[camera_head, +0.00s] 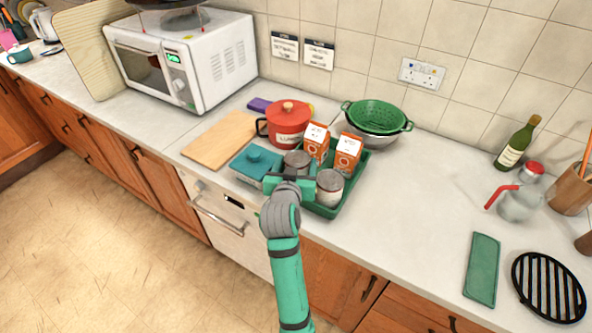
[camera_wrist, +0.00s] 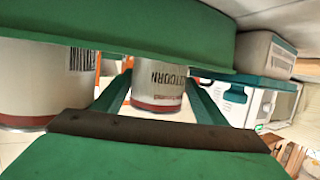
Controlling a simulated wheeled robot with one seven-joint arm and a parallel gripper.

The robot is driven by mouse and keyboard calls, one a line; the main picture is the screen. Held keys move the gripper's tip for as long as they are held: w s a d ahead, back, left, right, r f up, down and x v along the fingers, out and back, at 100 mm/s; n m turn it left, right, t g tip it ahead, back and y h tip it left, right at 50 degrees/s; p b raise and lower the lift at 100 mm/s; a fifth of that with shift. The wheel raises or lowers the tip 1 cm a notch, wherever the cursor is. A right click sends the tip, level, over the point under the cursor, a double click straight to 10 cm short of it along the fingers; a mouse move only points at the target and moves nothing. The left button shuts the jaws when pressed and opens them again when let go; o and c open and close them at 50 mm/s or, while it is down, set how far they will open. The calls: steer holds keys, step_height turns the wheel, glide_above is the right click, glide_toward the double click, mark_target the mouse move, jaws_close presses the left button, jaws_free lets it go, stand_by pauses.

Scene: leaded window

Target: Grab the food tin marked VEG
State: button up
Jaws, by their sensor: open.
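Two food tins with pale labels and grey ends stand in a green tray (camera_head: 322,211) on the counter. One tin (camera_head: 297,160) is just beyond my gripper (camera_head: 292,180); the other tin (camera_head: 329,187) is to its right. In the wrist view my gripper (camera_wrist: 158,88) is open, with a finger on each side of a tin (camera_wrist: 160,76) whose partly cut-off lettering seems to end in "CORN". The tin beside it (camera_wrist: 45,80) shows a barcode. I cannot see VEG on either tin, nor whether the fingers touch the middle one.
Two orange cartons (camera_head: 347,153) stand behind the tins in the tray. A teal lidded dish (camera_head: 254,163) sits close on the left, near a red pot (camera_head: 287,126). A green colander (camera_head: 377,116) is behind. The counter to the right is mostly clear, before a bottle (camera_head: 516,146).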

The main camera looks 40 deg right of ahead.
steer(key=shift+s+d, duration=0.2)
steer(key=shift+d, duration=0.05)
steer(key=shift+w+a, duration=0.1)
steer(key=shift+a, duration=0.05)
steer(key=c, duration=0.9)
steer(key=shift+a, duration=0.15)
steer(key=shift+c, duration=1.3)
steer(key=shift+r, duration=0.2)
